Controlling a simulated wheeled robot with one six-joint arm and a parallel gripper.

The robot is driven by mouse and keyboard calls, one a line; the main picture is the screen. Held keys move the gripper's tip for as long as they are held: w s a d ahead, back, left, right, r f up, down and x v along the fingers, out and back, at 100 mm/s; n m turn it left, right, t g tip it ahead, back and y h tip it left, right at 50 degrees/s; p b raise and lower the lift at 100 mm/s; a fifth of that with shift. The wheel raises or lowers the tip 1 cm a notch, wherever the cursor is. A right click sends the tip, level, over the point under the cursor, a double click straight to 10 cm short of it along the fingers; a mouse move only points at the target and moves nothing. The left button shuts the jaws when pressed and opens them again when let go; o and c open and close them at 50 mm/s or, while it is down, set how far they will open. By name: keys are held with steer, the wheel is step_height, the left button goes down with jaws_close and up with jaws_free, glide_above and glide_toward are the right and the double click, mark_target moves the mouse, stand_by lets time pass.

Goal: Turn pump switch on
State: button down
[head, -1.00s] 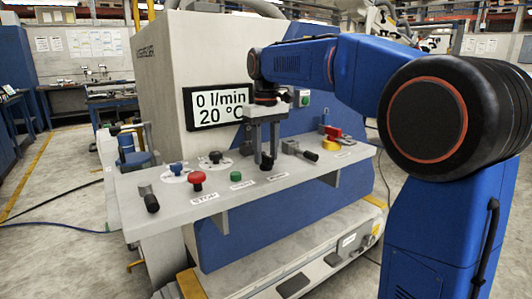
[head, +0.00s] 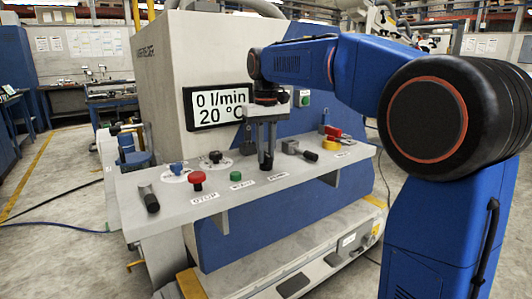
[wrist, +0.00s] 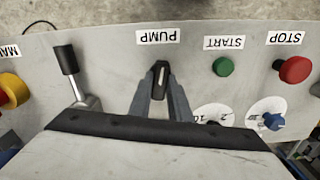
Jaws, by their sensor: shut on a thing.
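The pump switch (wrist: 160,77) is a black knob by the PUMP label (wrist: 157,35), at the panel's front edge in the wrist view. My gripper (wrist: 160,88) is shut on it, with one grey finger on each side. In the head view my gripper (head: 266,150) points down onto the panel, and the black switch (head: 266,162) shows between and below the fingers. The display (head: 218,106) reads 0 l/min and 20 °C.
A red STOP button (head: 197,178) and a green START button (head: 235,176) stand to the left on the grey panel (head: 262,194). A black-handled lever (head: 308,154) and a red and yellow switch (head: 331,140) stand to the right. Blue and black dials sit behind the buttons.

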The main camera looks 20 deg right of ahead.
mark_target(266, 154)
steer(key=m, duration=0.4)
steer(key=shift+m, duration=0.3)
steer(key=m, duration=0.3)
steer(key=shift+m, duration=0.3)
steer(key=m, duration=0.3)
steer(key=shift+m, duration=2.2)
steer(key=c, duration=1.6)
jaws_free()
steer(key=shift+c, duration=0.2)
step_height(266, 154, up, 17)
steer(key=shift+r, duration=0.2)
